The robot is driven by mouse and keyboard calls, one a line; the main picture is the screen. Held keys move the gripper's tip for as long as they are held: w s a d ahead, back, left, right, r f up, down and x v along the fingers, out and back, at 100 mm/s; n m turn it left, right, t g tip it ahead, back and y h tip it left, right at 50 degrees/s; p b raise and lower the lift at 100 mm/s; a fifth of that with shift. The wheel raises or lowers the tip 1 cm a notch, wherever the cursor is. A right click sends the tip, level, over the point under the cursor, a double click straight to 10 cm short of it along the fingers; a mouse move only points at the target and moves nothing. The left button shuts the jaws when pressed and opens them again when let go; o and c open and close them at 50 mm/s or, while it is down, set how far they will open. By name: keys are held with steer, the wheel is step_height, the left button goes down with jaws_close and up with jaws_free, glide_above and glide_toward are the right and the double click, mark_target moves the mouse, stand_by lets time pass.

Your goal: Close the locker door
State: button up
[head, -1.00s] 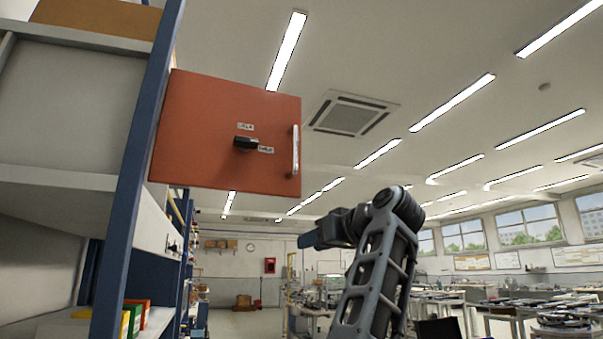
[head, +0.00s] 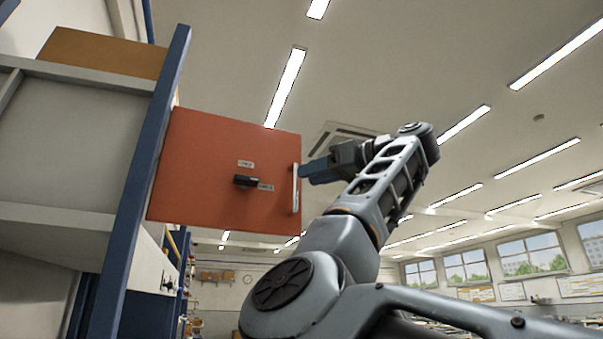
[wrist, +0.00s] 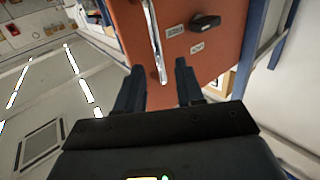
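The orange-red locker door (head: 215,185) stands open, swung out from the blue post of the shelf unit. It has a black knob (head: 244,181), small labels and a silver bar handle (head: 296,188) along its free edge. My gripper (head: 306,174) is raised beside that edge in the head view. In the wrist view the two fingers (wrist: 156,84) are apart with nothing between them. The door (wrist: 185,30) and the handle (wrist: 154,40) lie just beyond the fingertips; I cannot tell whether they touch. The locker's inside is not visible.
The shelf unit with its blue post (head: 145,165) fills the left side. A brown box (head: 100,52) sits on its top. Open air lies to the right of the door, under ceiling lights, with windows (head: 480,266) far behind.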

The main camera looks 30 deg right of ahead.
steer(key=shift+p+x, duration=0.5)
steer(key=shift+x, duration=1.35)
steer(key=shift+c, duration=0.5)
jaws_close()
